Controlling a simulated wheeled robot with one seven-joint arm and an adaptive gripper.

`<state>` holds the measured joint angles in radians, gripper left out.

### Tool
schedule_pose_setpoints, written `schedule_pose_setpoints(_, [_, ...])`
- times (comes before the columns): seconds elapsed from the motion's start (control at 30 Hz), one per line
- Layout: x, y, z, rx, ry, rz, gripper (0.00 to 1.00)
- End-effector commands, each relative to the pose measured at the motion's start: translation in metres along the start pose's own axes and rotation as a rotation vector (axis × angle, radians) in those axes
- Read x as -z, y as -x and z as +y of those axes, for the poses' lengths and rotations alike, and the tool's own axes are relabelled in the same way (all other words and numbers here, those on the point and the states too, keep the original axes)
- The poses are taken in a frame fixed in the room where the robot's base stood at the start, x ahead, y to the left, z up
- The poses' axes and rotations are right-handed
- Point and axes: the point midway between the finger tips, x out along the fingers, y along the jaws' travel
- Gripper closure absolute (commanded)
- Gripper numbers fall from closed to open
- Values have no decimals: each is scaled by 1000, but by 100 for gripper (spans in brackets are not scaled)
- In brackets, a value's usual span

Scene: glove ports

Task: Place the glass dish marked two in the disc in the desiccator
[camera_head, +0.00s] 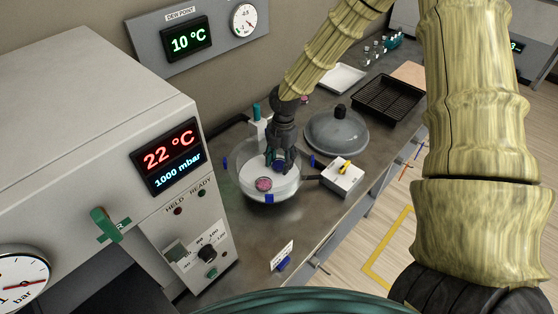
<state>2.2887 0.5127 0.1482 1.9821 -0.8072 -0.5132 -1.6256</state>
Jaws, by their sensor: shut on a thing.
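The desiccator (242,179) is a clear round bowl on the bench, open at the top, with a white disc (286,184) inside. A small round dish with pink contents (263,184) sits on the disc toward the front left. My gripper (279,163) points down into the bowl, just behind and right of the pink dish. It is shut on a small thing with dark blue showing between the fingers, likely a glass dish. The fingers hide most of it. I cannot read any mark, nor tell whether it touches the disc.
The grey domed lid (338,134) with a black knob lies behind right of the bowl. A white box with a yellow lever (342,180) stands close at right. A black tray (388,99) and white tray (343,77) are farther back. A cabinet with displays (100,130) stands left.

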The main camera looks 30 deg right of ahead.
Motion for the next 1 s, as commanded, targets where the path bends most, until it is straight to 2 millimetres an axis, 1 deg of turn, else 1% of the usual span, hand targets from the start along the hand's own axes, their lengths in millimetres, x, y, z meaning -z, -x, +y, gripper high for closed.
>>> schedule_pose_setpoints(0.07, [0, -2, 0, 1, 0, 0, 77])
schedule_pose_setpoints(0.1, [0, -2, 0, 1, 0, 0, 46])
schedule_pose_setpoints(0.17, [0, -2, 0, 1, 0, 0, 35])
schedule_pose_setpoints(0.2, [0, -2, 0, 1, 0, 0, 32])
schedule_pose_setpoints(0.5, [0, -1, 0, 0, 0, 0, 32])
schedule_pose_setpoints(0.67, [0, 5, 1, -2, 0, -1, 32])
schedule_pose_setpoints(0.77, [0, 14, 1, -2, 0, -1, 32])
schedule_pose_setpoints(1.0, [0, 44, 1, -2, 0, 0, 32])
